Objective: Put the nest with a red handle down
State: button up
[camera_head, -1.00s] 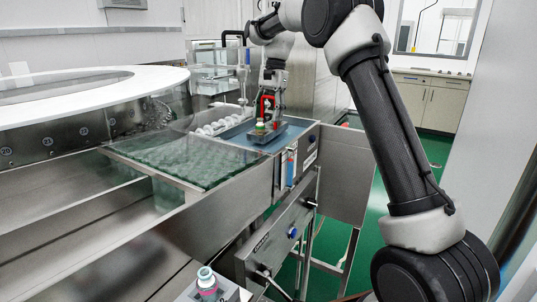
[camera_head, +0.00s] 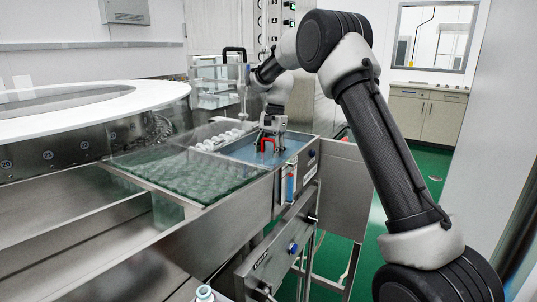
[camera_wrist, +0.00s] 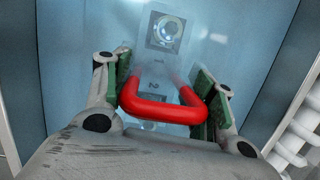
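The red handle (camera_head: 267,141) of the nest stands at the water surface of the blue basin. In the wrist view the U-shaped red handle (camera_wrist: 163,108) lies between the green pads of my gripper (camera_wrist: 163,90), one pad against each side. My gripper (camera_head: 268,137) is low over the basin and appears shut on the handle. The nest's body (camera_wrist: 165,35) shows faintly, pale and blurred under the water, with a round fitting. Whether it rests on the basin floor cannot be told.
The blue basin (camera_head: 243,148) has metal rims close around my gripper. White round pieces (camera_head: 215,140) stand in a row to its left. A glass-covered tank (camera_head: 180,172) lies in front left. A large white ring (camera_head: 60,107) is at far left.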

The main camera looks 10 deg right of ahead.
jog(key=o, duration=0.3)
jog(key=v, duration=1.2)
jog(key=s+d+r+n+t, duration=0.1)
jog(key=s+d+r+n, duration=0.1)
jog(key=s+d+r, duration=0.35)
jog(key=s+d+n+t+h, duration=0.1)
jog(key=s+d+n+t, duration=0.1)
jog(key=s, duration=1.1)
jog(key=s+d+n+t, duration=0.1)
jog(key=s+d+n, duration=0.2)
jog(key=s, duration=1)
jog(key=s+f+n, duration=0.1)
jog(key=s+f, duration=0.1)
jog(key=s, duration=0.1)
jog(key=s+d+f+t, duration=0.1)
jog(key=s+f, duration=0.2)
jog(key=s, duration=0.1)
jog(key=s+d+f+n+t+h, duration=0.1)
jog(key=s+f, duration=0.1)
jog(key=s, duration=0.2)
jog(key=shift+s+f+n, duration=0.1)
jog(key=shift+f+n, duration=0.1)
jog(key=shift+n, duration=0.1)
